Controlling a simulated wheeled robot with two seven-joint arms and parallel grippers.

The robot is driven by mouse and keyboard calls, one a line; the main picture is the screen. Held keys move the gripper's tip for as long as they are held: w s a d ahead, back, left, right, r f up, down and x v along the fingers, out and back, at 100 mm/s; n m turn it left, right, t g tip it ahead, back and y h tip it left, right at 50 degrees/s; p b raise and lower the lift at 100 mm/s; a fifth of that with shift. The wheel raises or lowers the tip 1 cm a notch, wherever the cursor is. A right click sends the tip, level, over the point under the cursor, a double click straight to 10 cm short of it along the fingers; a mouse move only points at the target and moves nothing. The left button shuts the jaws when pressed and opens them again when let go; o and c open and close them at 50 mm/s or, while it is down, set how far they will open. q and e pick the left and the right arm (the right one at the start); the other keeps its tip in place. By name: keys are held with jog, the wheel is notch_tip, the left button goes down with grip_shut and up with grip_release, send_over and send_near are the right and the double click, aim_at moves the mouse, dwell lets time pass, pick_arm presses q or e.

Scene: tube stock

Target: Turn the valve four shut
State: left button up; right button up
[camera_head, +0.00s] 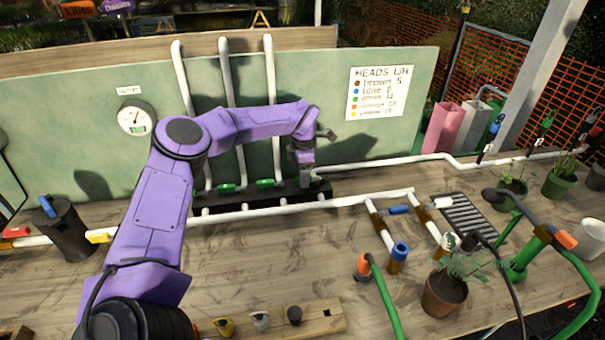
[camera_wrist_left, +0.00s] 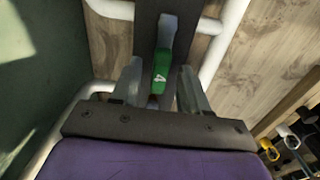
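The valve four handle (camera_wrist_left: 162,65) is green with a white "4" and shows between my left gripper's fingers in the left wrist view. It lies roughly along the dark manifold strip (camera_wrist_left: 148,35). My left gripper (camera_head: 306,177) reaches down at the right end of the black manifold (camera_head: 322,186) in the head view. Its fingers (camera_wrist_left: 158,92) stand apart on either side of the handle, with gaps showing. In the head view the gripper and arm hide this handle. My right gripper is in neither view.
Two other green valve handles (camera_head: 227,188) (camera_head: 265,184) lie left along the manifold. White pipes rise behind on the green panel (camera_head: 335,110). A gauge (camera_head: 136,119) and a HEADS sign (camera_head: 379,93) are on it.

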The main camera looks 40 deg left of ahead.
pick_arm(q)
jog(key=shift+a+r, duration=0.1)
jog(key=shift+r, duration=0.4)
notch_tip(320, 180, up, 10)
jog(key=b, duration=0.2)
jog(key=shift+f, duration=0.2)
